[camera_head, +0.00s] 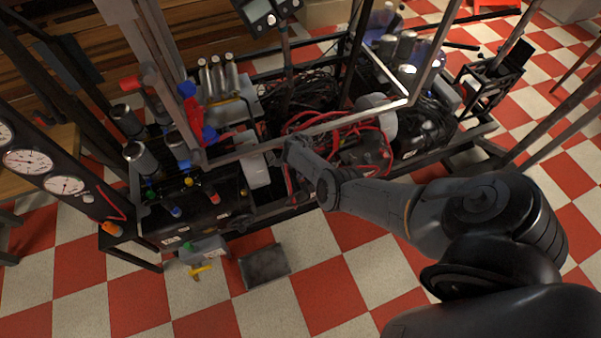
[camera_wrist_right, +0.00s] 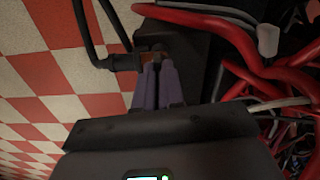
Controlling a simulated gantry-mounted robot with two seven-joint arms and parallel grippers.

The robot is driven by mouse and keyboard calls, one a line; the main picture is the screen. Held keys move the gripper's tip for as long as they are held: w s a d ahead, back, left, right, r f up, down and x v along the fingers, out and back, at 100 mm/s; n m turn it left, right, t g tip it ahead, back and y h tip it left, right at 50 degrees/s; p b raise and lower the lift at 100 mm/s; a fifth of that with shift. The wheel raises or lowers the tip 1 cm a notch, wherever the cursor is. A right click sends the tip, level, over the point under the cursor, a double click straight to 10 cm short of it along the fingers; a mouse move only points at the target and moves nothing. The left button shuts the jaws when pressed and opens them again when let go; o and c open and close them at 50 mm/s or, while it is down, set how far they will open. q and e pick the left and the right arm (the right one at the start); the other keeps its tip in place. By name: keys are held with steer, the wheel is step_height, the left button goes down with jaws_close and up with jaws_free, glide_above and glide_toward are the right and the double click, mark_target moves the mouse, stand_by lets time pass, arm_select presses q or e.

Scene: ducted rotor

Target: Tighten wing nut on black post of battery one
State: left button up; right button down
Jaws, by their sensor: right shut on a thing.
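My right arm reaches in from the right in the head view, with its gripper (camera_head: 290,148) low inside the frame of the black rig. In the right wrist view its two purple-grey fingers (camera_wrist_right: 154,68) are close together at the end of a black cable (camera_wrist_right: 124,62) beside a dark box (camera_wrist_right: 194,60), which looks like the battery. A small copper-brown part (camera_wrist_right: 151,56) shows at the fingertips, likely the post terminal. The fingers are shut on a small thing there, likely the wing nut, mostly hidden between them. My left gripper is out of view.
Thick red cables (camera_wrist_right: 222,25) and thin wires crowd the right side of the wrist view. In the head view, metal frame bars (camera_head: 330,122) cross close to my right gripper. A gauge panel (camera_head: 50,170) stands at left. The checkered floor in front is mostly clear.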

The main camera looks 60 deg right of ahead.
steer(key=shift+r+m, duration=0.1)
steer(key=shift+m, duration=0.5)
steer(key=c, duration=1.2)
jaws_free()
steer(key=shift+c, duration=0.2)
step_height(320, 180, up, 11)
steer(key=p, duration=0.6)
steer(key=shift+p, duration=0.3)
